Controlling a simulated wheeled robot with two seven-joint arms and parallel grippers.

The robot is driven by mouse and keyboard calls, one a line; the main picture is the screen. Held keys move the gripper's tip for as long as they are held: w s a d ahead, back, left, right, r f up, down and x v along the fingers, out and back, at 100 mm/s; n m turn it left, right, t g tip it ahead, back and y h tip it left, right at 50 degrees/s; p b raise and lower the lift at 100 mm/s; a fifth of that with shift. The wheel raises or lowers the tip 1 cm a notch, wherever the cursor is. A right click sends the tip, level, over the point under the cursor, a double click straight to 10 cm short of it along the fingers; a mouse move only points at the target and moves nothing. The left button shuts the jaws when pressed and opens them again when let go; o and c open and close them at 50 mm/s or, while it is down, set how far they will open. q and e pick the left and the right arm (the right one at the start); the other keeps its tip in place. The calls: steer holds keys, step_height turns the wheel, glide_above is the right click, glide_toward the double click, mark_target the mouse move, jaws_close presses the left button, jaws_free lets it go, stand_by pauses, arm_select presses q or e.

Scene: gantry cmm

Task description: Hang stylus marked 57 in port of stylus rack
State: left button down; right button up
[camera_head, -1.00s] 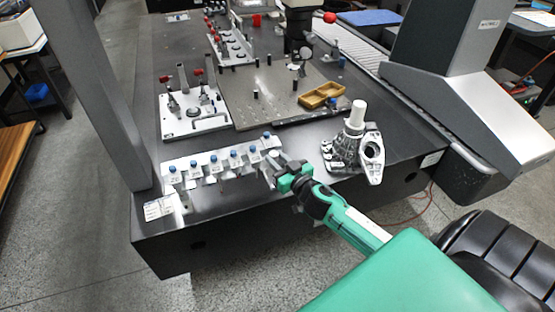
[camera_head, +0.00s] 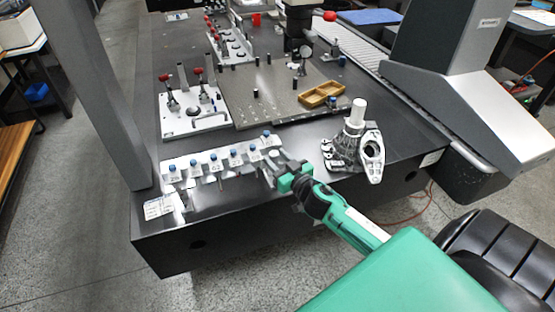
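The stylus rack (camera_head: 205,172) is a light grey rail along the front edge of the dark table. Several blue-capped styli (camera_head: 213,158) stand in a row along it, with small white labels below them. The labels are too small to read, so I cannot tell which stylus is marked 57. My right gripper (camera_head: 271,168) comes in from the lower right, with its fingers at the right end of the rack, close below the rightmost blue caps. The finger gap is too small to tell whether it holds a stylus. My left gripper is out of view.
A grey metal casting with a white cylinder (camera_head: 357,115) stands right of my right gripper. Behind the rack are a white fixture plate (camera_head: 193,122), a grey plate (camera_head: 270,112) with posts, and a wooden tray (camera_head: 321,94). A white label card (camera_head: 160,206) lies at the front left corner.

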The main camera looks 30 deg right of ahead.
steer(key=shift+o, duration=0.5)
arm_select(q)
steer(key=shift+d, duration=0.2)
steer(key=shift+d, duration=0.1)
arm_select(e)
steer(key=shift+s+f, duration=0.1)
steer(key=shift+s, duration=0.45)
arm_select(q)
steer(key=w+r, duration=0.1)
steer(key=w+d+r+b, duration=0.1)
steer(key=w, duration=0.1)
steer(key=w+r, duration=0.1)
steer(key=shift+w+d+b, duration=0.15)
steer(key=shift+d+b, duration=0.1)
steer(key=shift+b, duration=0.15)
arm_select(e)
steer(key=s, duration=1.2)
steer(key=shift+s+d, duration=0.15)
steer(key=shift+s, duration=0.25)
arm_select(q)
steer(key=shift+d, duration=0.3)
